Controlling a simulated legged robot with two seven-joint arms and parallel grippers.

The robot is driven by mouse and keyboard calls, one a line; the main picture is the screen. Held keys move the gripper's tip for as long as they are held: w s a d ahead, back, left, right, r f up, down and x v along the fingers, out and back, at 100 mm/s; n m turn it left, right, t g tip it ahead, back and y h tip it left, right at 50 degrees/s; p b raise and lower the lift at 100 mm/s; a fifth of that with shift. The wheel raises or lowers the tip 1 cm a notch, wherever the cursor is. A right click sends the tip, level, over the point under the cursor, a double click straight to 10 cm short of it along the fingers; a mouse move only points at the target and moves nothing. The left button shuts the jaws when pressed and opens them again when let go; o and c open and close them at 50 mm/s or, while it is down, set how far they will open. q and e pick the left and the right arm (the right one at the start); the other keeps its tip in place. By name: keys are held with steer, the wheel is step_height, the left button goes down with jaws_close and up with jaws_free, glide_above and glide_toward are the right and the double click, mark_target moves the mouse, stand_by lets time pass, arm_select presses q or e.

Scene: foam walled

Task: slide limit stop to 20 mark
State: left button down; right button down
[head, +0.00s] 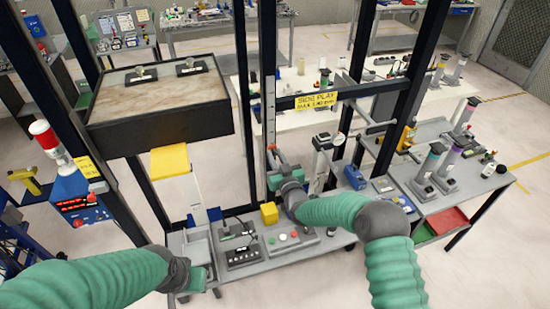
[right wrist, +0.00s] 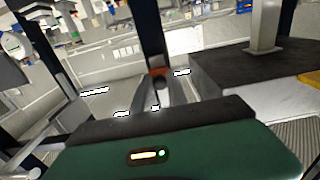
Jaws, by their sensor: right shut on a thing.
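A slim upright rail with a pale scale (head: 270,118) stands left of the yellow sign in the head view; its marks are too small to read. My right gripper (head: 275,162) is at the lower part of this rail, shut on the limit stop, which is mostly hidden by the gripper. In the right wrist view a small orange-red part (right wrist: 158,72) shows beyond the gripper body, against a dark post. My left gripper (head: 198,279) is low at the front left, over the edge of the bench, away from the rail; its finger opening is unclear.
A yellow sign (head: 317,101) hangs on the dark frame right of the rail. A large dark box (head: 160,131) stands at left. Below are a yellow block (head: 269,213) and a button panel (head: 290,240). A side bench (head: 455,205) holds several tools and columns.

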steer(key=shift+s+f, duration=0.1)
steer(key=shift+f, duration=0.3)
steer(key=c, duration=1.6)
jaws_free()
steer(key=shift+o, duration=1.4)
steer(key=shift+r, duration=0.15)
steer(key=shift+s+r, duration=0.1)
steer(key=shift+d, duration=0.1)
steer(key=b+v, duration=0.4)
steer(key=v, duration=1.2)
steer(key=shift+s+d, duration=0.1)
steer(key=shift+s, duration=0.25)
